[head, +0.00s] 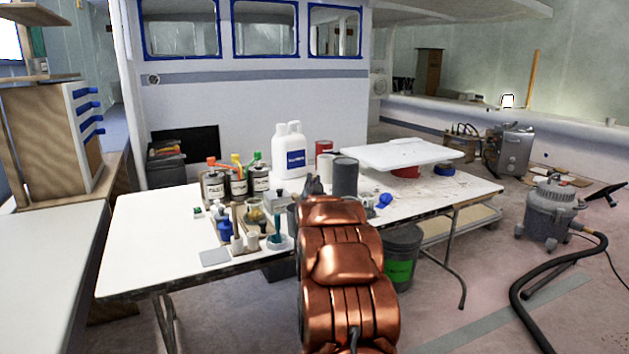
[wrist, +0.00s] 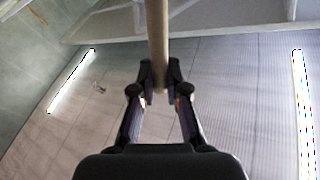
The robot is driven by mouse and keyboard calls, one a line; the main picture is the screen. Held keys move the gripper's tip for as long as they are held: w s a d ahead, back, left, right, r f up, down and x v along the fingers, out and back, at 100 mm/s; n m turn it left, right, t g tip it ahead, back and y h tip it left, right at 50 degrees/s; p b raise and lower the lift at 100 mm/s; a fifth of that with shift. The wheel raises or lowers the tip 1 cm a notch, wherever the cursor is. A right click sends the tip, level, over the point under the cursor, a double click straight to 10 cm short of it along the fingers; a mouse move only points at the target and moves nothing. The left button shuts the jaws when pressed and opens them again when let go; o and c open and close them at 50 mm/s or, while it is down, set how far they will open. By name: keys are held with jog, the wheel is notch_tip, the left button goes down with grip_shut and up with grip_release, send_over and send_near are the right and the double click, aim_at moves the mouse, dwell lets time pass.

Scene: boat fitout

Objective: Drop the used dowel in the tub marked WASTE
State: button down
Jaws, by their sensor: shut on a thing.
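In the wrist view my gripper (wrist: 160,92) is shut on the dowel (wrist: 158,38), a plain tan wooden rod that runs from between the fingertips up out of the top of the picture. In the head view my copper-coloured arm hides most of the gripper, and I cannot make out the dowel. A dark tub with a green label (head: 400,270) stands on the floor under the table, just right of my arm and partly behind it. Its lettering is too small to read, so I cannot tell whether it is the WASTE tub.
The white table (head: 150,232) carries bottles, small jars and tins around my arm. A white hatch-like panel (head: 402,153) lies on its right part. A grey vacuum (head: 549,212) and its black hose (head: 540,290) are on the floor at right. Table legs stand near the tub.

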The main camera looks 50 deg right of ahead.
jog(key=c, duration=1.1)
grip_release()
jog(key=shift+a, duration=0.1)
jog(key=v, duration=1.2)
